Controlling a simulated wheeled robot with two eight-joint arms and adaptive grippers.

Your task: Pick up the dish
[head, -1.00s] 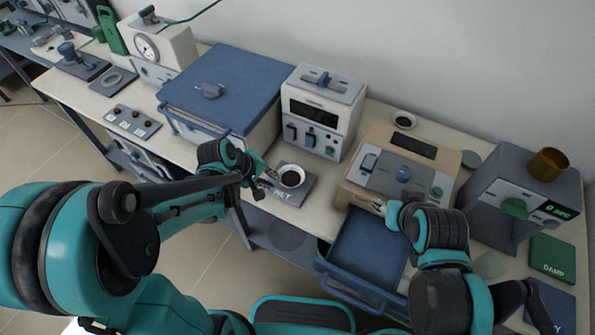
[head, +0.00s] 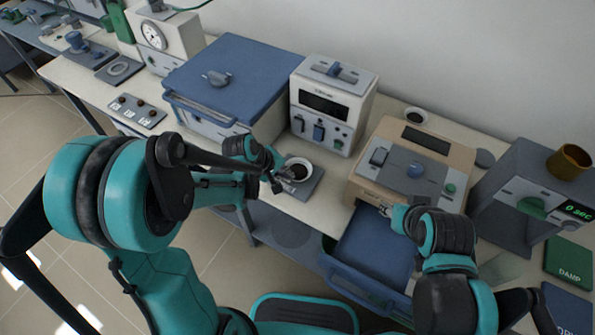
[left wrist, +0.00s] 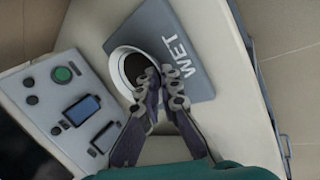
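The dish (head: 300,169), a small white round dish with dark contents, sits on a grey mat (head: 311,188) in the head view. In the left wrist view the dish (left wrist: 122,62) stands on the mat marked WET (left wrist: 203,62). My left gripper (left wrist: 161,76) is at the dish's near rim, with its fingertips close together, one over the inside and one outside. Whether they pinch the rim is unclear. My right gripper (head: 387,210) is at the front of the beige device, above the open blue drawer; its fingers are too small to read.
A white device (head: 329,105) stands behind the dish, and a blue-lidded box (head: 225,80) to its left. The beige device (head: 412,165) with its open blue drawer (head: 372,250) is to the right. Another small dish (head: 416,116) stands at the back.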

